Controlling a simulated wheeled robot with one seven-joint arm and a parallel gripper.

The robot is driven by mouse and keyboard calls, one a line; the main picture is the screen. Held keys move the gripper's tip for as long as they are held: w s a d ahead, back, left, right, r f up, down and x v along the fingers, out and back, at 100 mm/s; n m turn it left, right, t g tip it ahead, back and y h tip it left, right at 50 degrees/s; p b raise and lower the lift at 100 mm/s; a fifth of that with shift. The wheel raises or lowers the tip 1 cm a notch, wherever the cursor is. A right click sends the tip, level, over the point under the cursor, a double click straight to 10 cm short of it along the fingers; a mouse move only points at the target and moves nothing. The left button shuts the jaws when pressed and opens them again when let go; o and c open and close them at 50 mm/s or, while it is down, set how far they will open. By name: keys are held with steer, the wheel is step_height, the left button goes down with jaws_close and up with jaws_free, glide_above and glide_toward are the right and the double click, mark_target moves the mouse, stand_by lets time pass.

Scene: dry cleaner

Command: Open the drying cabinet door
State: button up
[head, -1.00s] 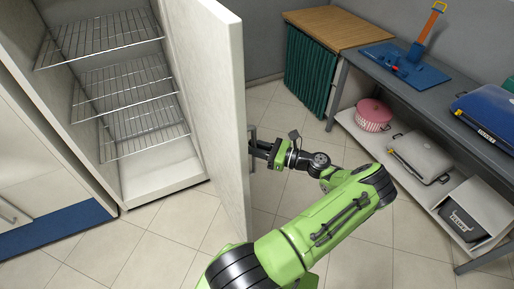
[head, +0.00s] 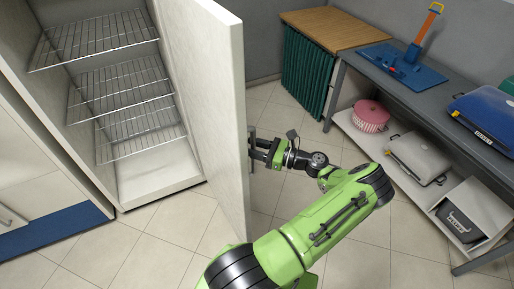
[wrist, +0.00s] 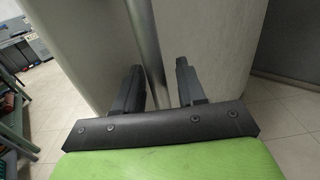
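The drying cabinet (head: 162,184) stands at the left with its pale door (head: 205,90) swung wide open, showing wire shelves inside. The door handle (head: 251,135) is on the door's outer face, partly hidden by my gripper. My gripper (head: 263,149) is at the handle, right of the door. In the wrist view, the two dark fingers of my gripper (wrist: 157,82) are spread apart, and the metal handle bar (wrist: 145,40) runs between them with gaps visible. The fingers are not clamped on it.
A grey table (head: 395,85) with a lower shelf stands at the right, holding a pink round box (head: 370,116), cases and a blue press (head: 400,62). A wooden-topped stand with a green curtain (head: 305,70) is behind. Tiled floor is clear between.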

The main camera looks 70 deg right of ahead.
steer(key=s+b, duration=0.2)
steer(key=s, duration=1.3)
steer(key=shift+s, duration=0.3)
